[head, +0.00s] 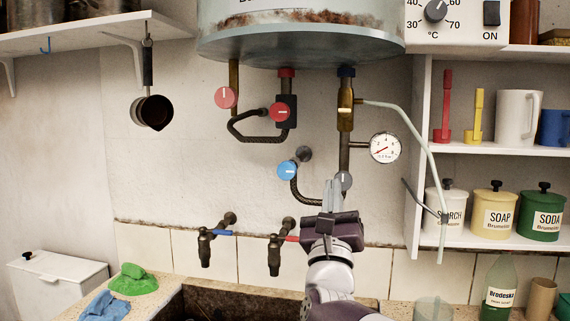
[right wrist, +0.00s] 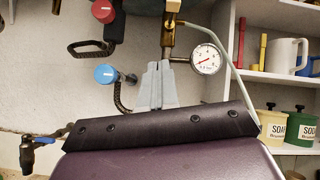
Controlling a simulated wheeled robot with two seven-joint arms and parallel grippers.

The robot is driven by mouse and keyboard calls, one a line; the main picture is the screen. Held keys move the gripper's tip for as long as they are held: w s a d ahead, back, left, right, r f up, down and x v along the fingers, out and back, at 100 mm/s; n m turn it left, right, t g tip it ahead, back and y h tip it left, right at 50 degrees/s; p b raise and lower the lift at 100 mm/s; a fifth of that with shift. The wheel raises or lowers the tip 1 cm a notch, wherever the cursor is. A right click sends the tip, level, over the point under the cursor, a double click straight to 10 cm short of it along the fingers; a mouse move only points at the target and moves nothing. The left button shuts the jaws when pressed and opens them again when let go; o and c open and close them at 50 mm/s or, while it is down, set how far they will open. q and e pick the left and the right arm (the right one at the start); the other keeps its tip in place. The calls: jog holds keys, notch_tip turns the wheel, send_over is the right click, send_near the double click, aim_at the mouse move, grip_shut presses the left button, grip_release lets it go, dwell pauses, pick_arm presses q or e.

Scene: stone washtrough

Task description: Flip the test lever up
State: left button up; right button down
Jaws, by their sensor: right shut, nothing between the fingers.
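My right gripper (head: 328,186) points up in front of the wall below the boiler, its fingers together and empty. In the right wrist view its fingertips (right wrist: 159,66) overlap the lower end of the pipework. Above and slightly right of them is a brass valve (head: 345,106) on the pipe under the boiler, with a pale thin tube leading off right. It also shows in the right wrist view (right wrist: 168,36). I cannot clearly single out the test lever; a thin dark rod (head: 421,198) slants beside the shelf. My left gripper is out of view.
The boiler (head: 300,45) hangs overhead. A pressure gauge (head: 385,148) is right of the pipe; a blue knob (head: 287,171) and red knob (head: 280,112) are left. Two taps (head: 274,254) stand over the stone trough (head: 240,302). Shelves (head: 480,149) with jars are at right.

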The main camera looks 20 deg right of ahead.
jog(key=s+m+h, duration=0.1)
jog(key=m, duration=0.2)
jog(key=m+p, duration=0.1)
jog(key=p, duration=0.4)
send_near(345, 111)
jog(key=w+f+x, duration=0.1)
jog(key=x, duration=0.6)
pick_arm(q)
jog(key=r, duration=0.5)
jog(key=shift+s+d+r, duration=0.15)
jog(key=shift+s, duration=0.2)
pick_arm(e)
jog(key=shift+s+d, duration=0.1)
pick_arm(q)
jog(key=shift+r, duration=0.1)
